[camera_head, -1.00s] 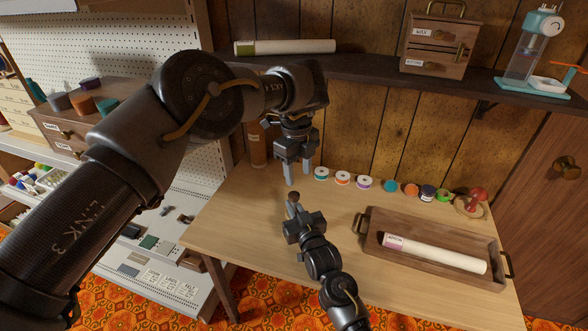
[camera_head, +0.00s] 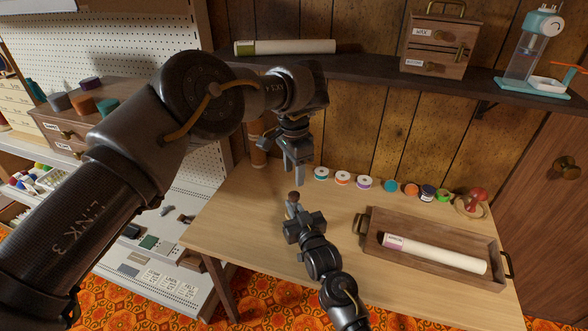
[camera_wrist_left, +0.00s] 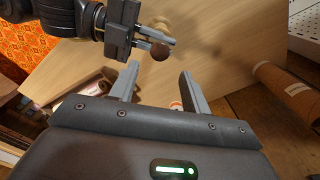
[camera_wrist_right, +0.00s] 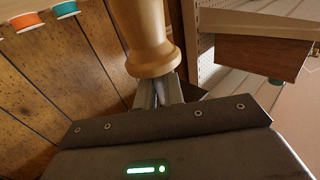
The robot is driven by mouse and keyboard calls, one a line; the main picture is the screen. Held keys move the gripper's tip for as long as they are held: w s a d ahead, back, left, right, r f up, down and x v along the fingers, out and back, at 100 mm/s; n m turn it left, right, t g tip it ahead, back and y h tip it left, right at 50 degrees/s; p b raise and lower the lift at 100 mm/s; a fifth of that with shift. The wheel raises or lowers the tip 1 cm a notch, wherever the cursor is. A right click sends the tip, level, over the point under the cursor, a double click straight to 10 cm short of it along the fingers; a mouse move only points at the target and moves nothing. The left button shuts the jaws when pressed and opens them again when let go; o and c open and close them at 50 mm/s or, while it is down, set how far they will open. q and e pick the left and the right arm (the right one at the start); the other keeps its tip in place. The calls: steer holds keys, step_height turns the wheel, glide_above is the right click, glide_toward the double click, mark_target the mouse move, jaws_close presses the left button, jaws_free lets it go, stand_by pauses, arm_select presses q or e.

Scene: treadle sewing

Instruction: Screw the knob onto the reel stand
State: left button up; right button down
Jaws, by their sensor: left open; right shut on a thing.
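A dark brown round knob (camera_head: 293,195) sits at the top of what looks like the reel stand, a pale turned wooden post (camera_wrist_right: 143,30) that fills the top of the right wrist view. My right gripper (camera_head: 292,212) is shut on the post, just below the knob. In the left wrist view the knob (camera_wrist_left: 160,51) shows at the right gripper's fingertips, with a pale round piece (camera_wrist_left: 161,26) behind it. I cannot tell whether the knob is seated. My left gripper (camera_head: 299,181) is open and empty, pointing down above the knob, apart from it.
A wooden tray (camera_head: 370,246) with a white roll (camera_head: 440,255) stands on the right of the table. Several spools (camera_head: 342,178) line the back edge, ending at a red-topped object (camera_head: 478,196). A brown cylinder (camera_head: 258,150) stands back left. The front left table is clear.

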mark_target(294, 194)
arm_select(q)
steer(key=shift+f, duration=4)
